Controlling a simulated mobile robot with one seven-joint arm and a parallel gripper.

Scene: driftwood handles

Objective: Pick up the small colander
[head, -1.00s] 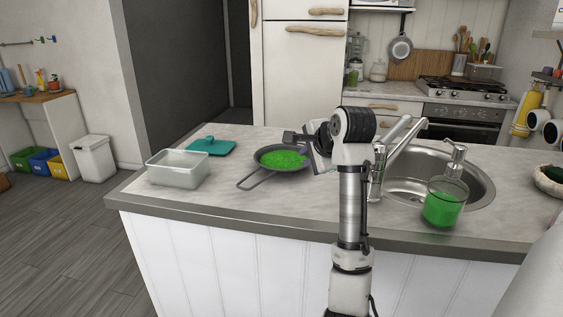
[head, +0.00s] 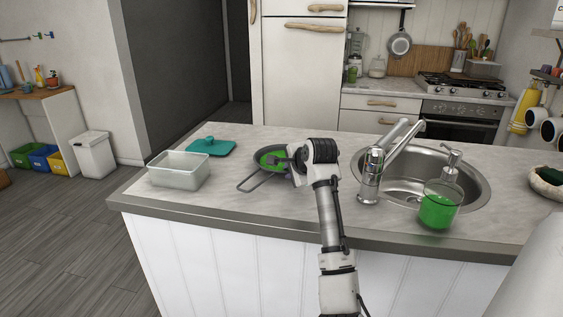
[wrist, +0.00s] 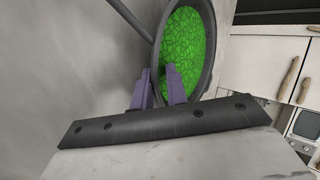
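A shallow round grey dish with a bright green inside and a long thin loop handle, which looks like the small colander (head: 262,158), lies on the counter left of the sink. It also shows at the top of the wrist view (wrist: 190,45), its handle running up to the left. My gripper (wrist: 158,76) has purple fingers held apart. In the wrist view the right finger overlaps the green inside and the left finger lies outside the grey rim. I cannot tell whether either finger touches the rim. In the head view my wrist covers the dish's right side.
A clear box (head: 180,172) and a teal lid (head: 210,147) sit left of the dish on the counter (head: 300,222). The faucet (head: 371,175), sink (head: 405,172) and green soap dispenser (head: 440,205) stand to the right. The counter's front edge is clear.

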